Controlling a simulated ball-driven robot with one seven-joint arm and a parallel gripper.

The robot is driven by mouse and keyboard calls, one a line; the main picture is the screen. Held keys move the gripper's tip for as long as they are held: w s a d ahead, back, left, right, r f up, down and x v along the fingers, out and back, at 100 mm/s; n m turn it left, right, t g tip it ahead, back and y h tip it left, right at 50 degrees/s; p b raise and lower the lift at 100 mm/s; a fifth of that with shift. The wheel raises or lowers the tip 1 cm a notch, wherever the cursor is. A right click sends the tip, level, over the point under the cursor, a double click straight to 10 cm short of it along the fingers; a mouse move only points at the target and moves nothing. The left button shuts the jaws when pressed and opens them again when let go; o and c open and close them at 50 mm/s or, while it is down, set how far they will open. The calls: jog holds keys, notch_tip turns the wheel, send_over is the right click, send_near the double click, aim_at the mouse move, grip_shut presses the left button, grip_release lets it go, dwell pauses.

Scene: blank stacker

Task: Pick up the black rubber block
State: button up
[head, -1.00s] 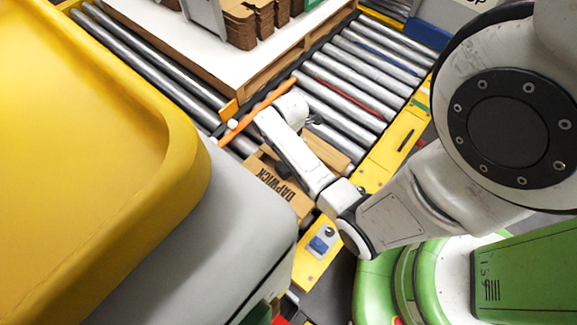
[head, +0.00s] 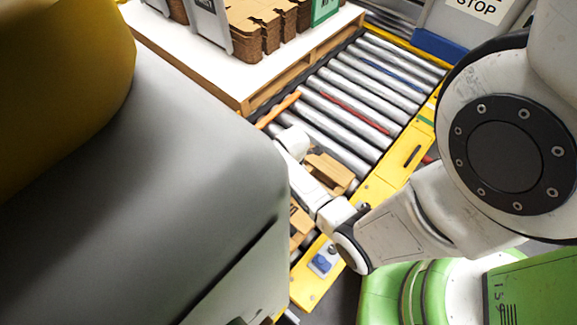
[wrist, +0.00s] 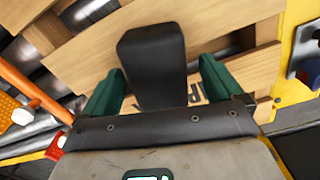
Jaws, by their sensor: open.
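The black rubber block (wrist: 153,62) shows in the wrist view as a dark, rounded block over brown cardboard. My gripper (wrist: 160,72) is open, with one green finger on each side of the block. A gap shows between the block and the right finger; the left finger is close to it, and I cannot tell whether they touch. The block's lower end is partly hidden by my gripper's dark front edge. In the head view the block and my fingers cannot be made out.
Cardboard pieces (head: 328,172) lie on the roller conveyor (head: 345,95). An orange bar (head: 278,110) runs beside my arm and also shows in the wrist view (wrist: 32,92). A pallet with a white top (head: 190,45) stands behind. A large grey and yellow body (head: 170,180) blocks the left.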

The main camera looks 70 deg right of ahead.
jog(key=shift+f, duration=0.25)
jog(key=shift+c, duration=0.2)
jog(key=shift+s+f, duration=0.1)
jog(key=shift+f, duration=0.05)
jog(key=c, duration=1.2)
jog(key=shift+c, duration=0.2)
